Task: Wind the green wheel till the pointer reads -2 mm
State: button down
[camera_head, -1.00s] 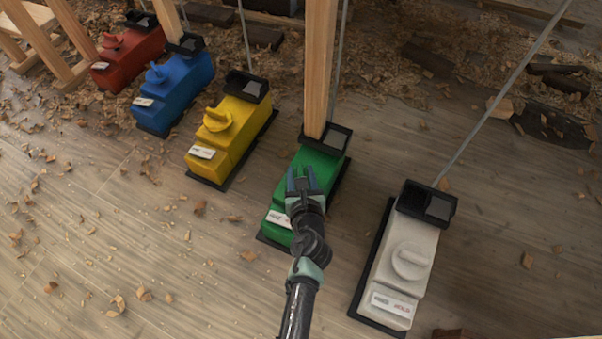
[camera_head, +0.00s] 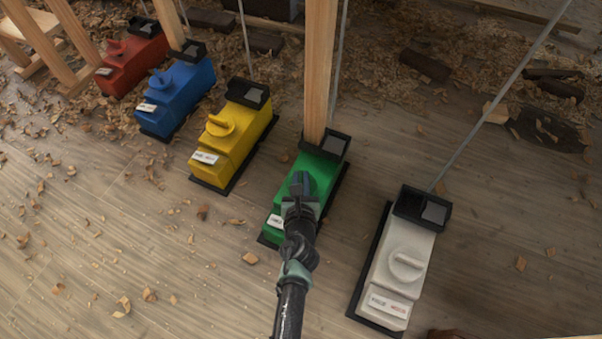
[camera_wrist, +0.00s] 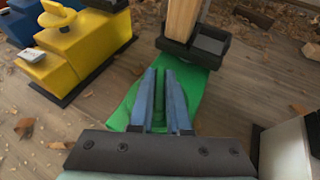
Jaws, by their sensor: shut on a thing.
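The green unit (camera_head: 322,165) stands on the floor between the yellow and the white units, with a wooden post rising from its black top box (camera_head: 336,143). My gripper (camera_head: 300,183) is over the middle of the green unit, where the green wheel sits. In the wrist view my gripper's two blue fingers (camera_wrist: 163,95) are close together with a strip of green between them. They are shut on the green wheel (camera_wrist: 164,88), which is mostly hidden by the fingers. The unit's white label (camera_head: 274,221) is partly covered by my arm. I cannot read a pointer.
Blue (camera_head: 180,95) and red (camera_head: 131,65) units stand farther left. A thin rod (camera_head: 497,98) slants up from the white unit. Wood chips litter the floor.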

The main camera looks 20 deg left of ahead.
jog(key=m+h+p, duration=0.1)
jog(key=p, duration=0.1)
jog(key=m+h+p, duration=0.1)
jog(key=shift+a+r+t+p, duration=0.25)
jog(key=shift+r+t+p, duration=0.15)
jog(key=m+h, duration=0.2)
jog(key=h, duration=0.1)
jog(key=shift+f, duration=0.3)
jog(key=m+h+b, duration=0.2)
jog(key=m+h, duration=0.1)
jog(key=m+h+b, duration=0.1)
jog(key=shift+w+d+f+g+h, duration=0.1)
jog(key=shift+f+g+h, duration=0.15)
jog(key=shift+g+h, duration=0.05)
jog(key=shift+r+m+g+h+b, duration=0.15)
jog(key=shift+m+g+h+b, duration=0.35)
jog(key=shift+m+h+b, duration=0.6)
jog(key=shift+d+r, duration=0.1)
jog(key=c, duration=0.9)
grip_release()
